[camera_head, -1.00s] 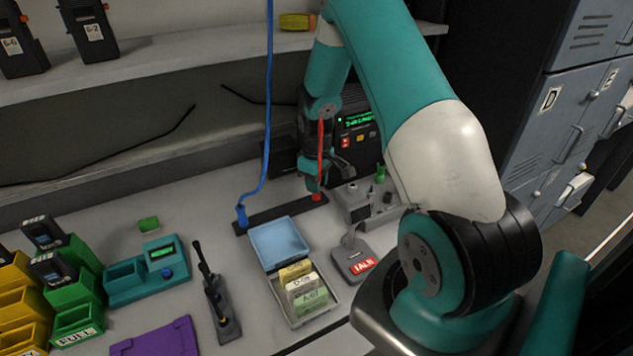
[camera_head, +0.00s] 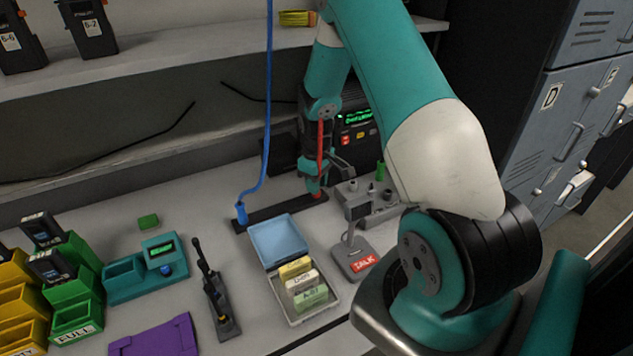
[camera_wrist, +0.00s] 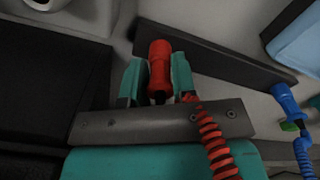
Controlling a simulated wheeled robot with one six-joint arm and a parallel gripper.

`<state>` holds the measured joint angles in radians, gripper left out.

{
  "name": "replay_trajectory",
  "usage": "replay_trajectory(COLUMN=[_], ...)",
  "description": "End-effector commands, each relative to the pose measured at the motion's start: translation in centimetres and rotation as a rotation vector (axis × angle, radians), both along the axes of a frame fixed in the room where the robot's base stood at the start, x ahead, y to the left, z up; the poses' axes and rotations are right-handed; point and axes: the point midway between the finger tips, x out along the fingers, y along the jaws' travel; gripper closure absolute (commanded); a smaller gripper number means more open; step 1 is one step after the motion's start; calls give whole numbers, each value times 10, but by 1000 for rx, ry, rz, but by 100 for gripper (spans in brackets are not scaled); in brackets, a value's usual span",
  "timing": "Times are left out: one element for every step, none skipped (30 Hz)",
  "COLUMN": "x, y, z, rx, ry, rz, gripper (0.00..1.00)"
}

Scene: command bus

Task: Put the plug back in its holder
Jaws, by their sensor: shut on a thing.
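The red plug (camera_wrist: 160,65) is between the two teal fingers of my gripper (camera_wrist: 158,80) in the wrist view, and the fingers are shut on it. A coiled red cord (camera_wrist: 212,140) hangs beside it. The holder, a dark bar (camera_wrist: 215,52), lies on the desk with the red plug at one end of it. In the head view the bar (camera_head: 280,212) runs left to right, and my gripper (camera_head: 314,187) points down at its right end. A blue plug (camera_head: 241,214) stands at its left end. I cannot tell whether the red plug is seated.
A desk microphone (camera_head: 357,210) and a grey box with knobs (camera_head: 380,200) stand close to the right of my gripper. A blue-lidded card box (camera_head: 278,241) lies in front of the bar. A console with a green display (camera_head: 357,125) is behind. A blue cord (camera_head: 268,100) rises from the blue plug.

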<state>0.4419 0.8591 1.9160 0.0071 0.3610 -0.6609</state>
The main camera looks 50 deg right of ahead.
Motion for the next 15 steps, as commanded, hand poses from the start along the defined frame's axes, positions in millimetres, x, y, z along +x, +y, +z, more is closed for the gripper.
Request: replay_trajectory(x=[0, 0, 0, 0, 0, 0, 0, 0, 0, 0, 0, 0, 0, 0, 0], y=[0, 0, 0, 0, 0, 0, 0, 0, 0, 0, 0, 0, 0, 0, 0], z=[-2, -2, -3, -3, -2, -2, -2, -2, -2, -2, -2, -2, -2, -2, -2], rx=[0, 0, 0, -1, -1, -1, -1, -1, 0, 0, -1, -1, 0, 0, 0], ry=[0, -1, -1, -1, -1, -1, -1, -1, -1, -1, -1, -1, -1, -1, -1], rz=[0, 0, 0, 0, 0, 0, 0, 0, 0, 0, 0, 0, 0, 0, 0], gripper=[90, 90, 90, 90, 90, 90, 90, 90, 90, 72, 65, 56, 49, 45, 45])
